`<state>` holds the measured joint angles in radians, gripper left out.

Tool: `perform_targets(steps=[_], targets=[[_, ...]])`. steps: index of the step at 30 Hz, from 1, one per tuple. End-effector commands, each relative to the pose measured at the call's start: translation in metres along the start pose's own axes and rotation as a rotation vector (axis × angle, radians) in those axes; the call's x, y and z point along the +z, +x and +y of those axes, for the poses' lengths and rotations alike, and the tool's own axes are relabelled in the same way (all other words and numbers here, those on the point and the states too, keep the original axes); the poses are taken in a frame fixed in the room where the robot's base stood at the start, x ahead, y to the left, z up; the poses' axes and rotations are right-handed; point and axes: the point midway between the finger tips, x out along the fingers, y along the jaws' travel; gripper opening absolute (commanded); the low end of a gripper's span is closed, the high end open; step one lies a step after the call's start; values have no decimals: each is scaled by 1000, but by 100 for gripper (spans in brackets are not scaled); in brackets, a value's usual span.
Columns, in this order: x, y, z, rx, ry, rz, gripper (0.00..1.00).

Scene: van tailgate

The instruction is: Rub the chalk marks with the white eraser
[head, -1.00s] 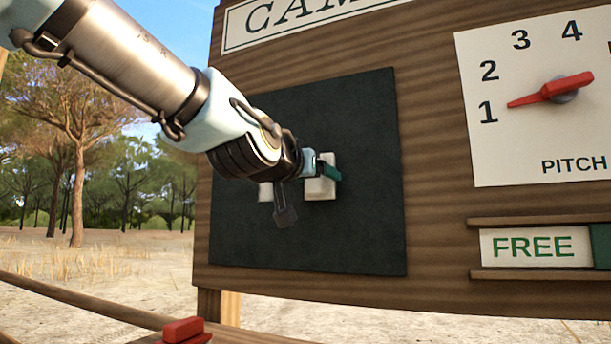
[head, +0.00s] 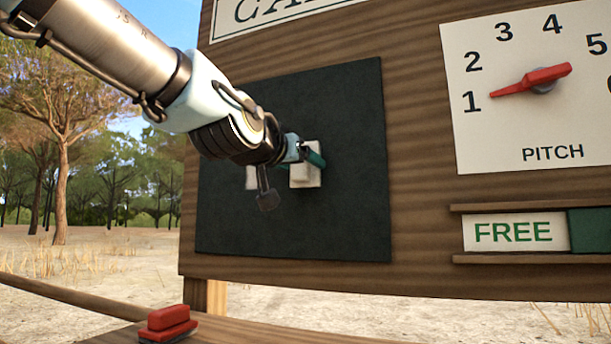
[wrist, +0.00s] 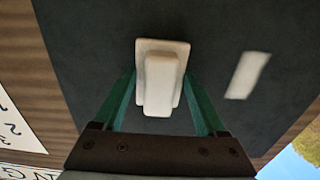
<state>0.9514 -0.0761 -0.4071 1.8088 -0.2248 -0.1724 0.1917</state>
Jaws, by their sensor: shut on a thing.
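The white eraser (head: 304,176) is against the dark green chalkboard (head: 335,220), near its middle. My gripper (head: 311,156) is shut on the eraser, with its green fingers on either side of the raised grip. In the wrist view the eraser (wrist: 160,80) lies between the fingers, its wide base towards the board. One white chalk mark (head: 251,178) shows left of the eraser, partly behind my gripper. It also shows as a slanted white bar (wrist: 247,75) right of the eraser in the wrist view, apart from it. Any mark under the eraser is hidden.
A red block-like object (head: 168,324) sits on a wooden ledge (head: 240,334) below the board. Right of the chalkboard are a pitch dial with a red pointer (head: 532,80) and a FREE sign (head: 513,232) between wooden rails. The lower chalkboard is clear.

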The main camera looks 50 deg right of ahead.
Motion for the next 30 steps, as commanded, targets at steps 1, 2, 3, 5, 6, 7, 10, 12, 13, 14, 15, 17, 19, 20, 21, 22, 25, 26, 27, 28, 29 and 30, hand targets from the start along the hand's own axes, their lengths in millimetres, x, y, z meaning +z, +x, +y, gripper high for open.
perform_targets(steps=[1,2,3,5,6,7,10,12,13,14,15,17,19,20,21,22,25,26,27,28,29,30], targets=[[4,1,-4,-4,-2,3,30],[4,1,-6,-4,-1,3,30],[4,1,-8,-6,-1,2,30],[4,1,-11,-7,-1,2,30],[3,1,-12,-7,-1,2,30],[3,1,-13,-8,-1,1,30],[2,1,-15,-9,-1,-1,29],[2,2,-15,-9,-1,-1,29],[2,2,-15,-9,-2,-1,29],[3,2,-16,-8,-2,0,29],[4,2,-16,-7,-2,0,29],[5,2,-17,-6,-3,0,29],[4,2,-19,-5,-3,2,30],[5,2,-19,-5,-2,1,30],[5,2,-20,-5,-2,0,30],[5,2,-21,-5,-3,1,30],[5,2,-24,-5,-3,0,30],[5,2,-25,-5,-3,1,30],[5,2,-26,-6,-2,0,30],[6,2,-26,-6,-1,-1,30],[6,2,-27,-6,-1,-1,29],[6,2,-28,-6,-1,0,29]])
